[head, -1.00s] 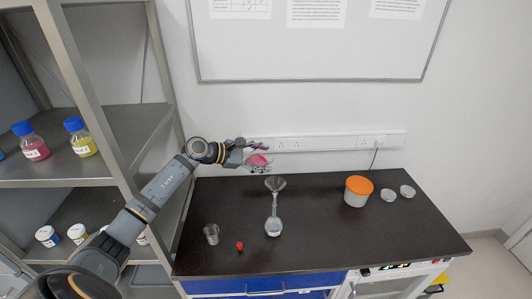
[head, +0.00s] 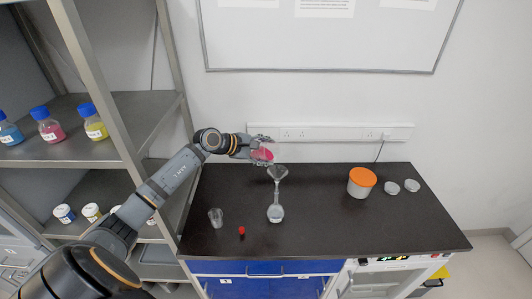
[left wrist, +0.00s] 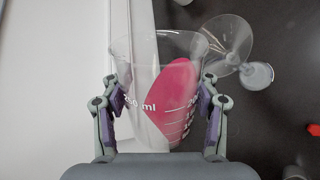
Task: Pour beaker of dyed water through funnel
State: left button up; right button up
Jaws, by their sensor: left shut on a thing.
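My left gripper (head: 262,147) is shut on a clear glass beaker (head: 263,155) of pink-red liquid. In the left wrist view the fingers (left wrist: 161,104) grip both sides of the beaker (left wrist: 135,75), marked 250 ml. The pink liquid (left wrist: 178,100) lies slanted toward the right wall, so the beaker looks tilted. A clear funnel (head: 277,172) stands in the long neck of a round flask (head: 275,213) on the dark bench. The beaker is just above and left of the funnel in the head view. No stream of liquid is visible. My right gripper is out of view.
An empty small beaker (head: 215,218) and a red cap (head: 241,231) stand on the bench (head: 325,220) near the flask. An orange-lidded tub (head: 361,183) and two pale dishes (head: 402,187) are at the right. A metal shelf with bottles (head: 48,126) stands at the left.

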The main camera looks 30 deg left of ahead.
pick_arm(q)
jog(key=shift+a+b, duration=0.15)
jog(key=shift+b, duration=0.15)
jog(key=shift+r+y, duration=0.15)
jog(key=shift+y, duration=0.15)
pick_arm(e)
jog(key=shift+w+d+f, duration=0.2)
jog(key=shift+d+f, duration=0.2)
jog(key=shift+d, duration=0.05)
pick_arm(q)
jog(key=shift+m+b, duration=0.3)
jog(key=shift+b, duration=0.1)
jog(key=shift+r, duration=0.2)
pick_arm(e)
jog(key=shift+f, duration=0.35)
